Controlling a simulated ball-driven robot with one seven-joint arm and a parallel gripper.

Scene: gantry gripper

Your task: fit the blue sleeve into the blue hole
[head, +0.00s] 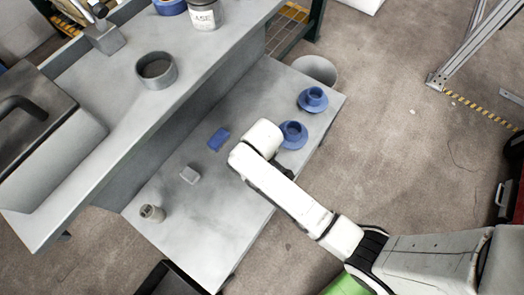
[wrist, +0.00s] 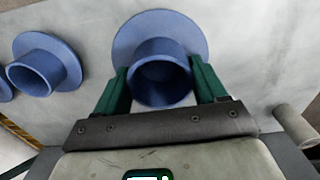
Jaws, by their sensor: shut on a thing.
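My gripper (wrist: 161,84) is shut on a blue sleeve (wrist: 155,50), with one green finger on each side of its round tube. The sleeve's open end faces the wrist camera, and its wide flange shows behind the fingers. In the head view this sleeve (head: 293,131) is at the end of my white arm, over the right part of the lower grey table. I cannot tell whether its flange touches the table. A second blue flanged piece with a round opening (head: 313,98) stands beyond it, and shows at left in the wrist view (wrist: 45,62). I cannot tell which opening is the blue hole.
A blue block (head: 218,139), a pale block (head: 189,175) and a small grey cylinder (head: 152,213) are on the lower table (head: 205,240). A higher grey bench (head: 110,125) with a grey ring (head: 157,72) runs along the left. Part of another blue piece shows at the wrist view's left edge.

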